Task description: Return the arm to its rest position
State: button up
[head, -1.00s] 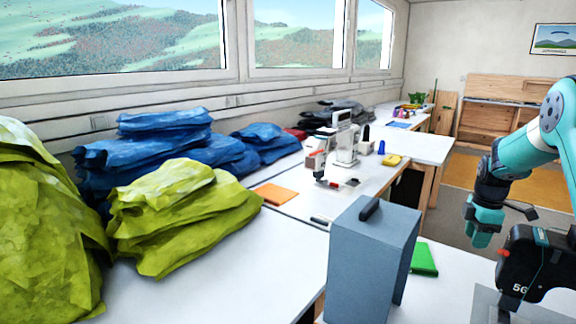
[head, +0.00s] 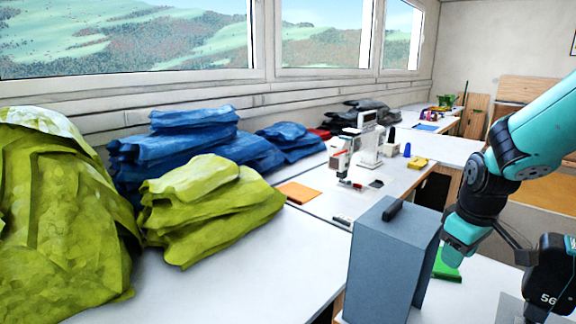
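My arm, teal with dark joints, reaches in from the right edge of the head view and bends downward. My gripper (head: 458,245) hangs beside the right side of the blue-grey box, overlapping its edge in the picture. Its fingertips are small and seen from an angle, so whether they are open or shut is unclear. I see no object clearly held in it.
The blue-grey box (head: 385,265) with a black handle and a black device (head: 553,275) marked "56" flank my gripper. A green item (head: 446,268) lies behind the box.

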jog(key=s+a+n+g+y+b, duration=0.1)
jog(key=s+a+y+b, duration=0.3)
jog(key=s+a, duration=1.5)
jog(key=a+b, duration=0.2)
jog(key=b, duration=0.2)
jog(key=shift+s+a+f+n, duration=0.2)
jog(key=shift+a+n, duration=0.1)
jog(key=shift+a, duration=0.1)
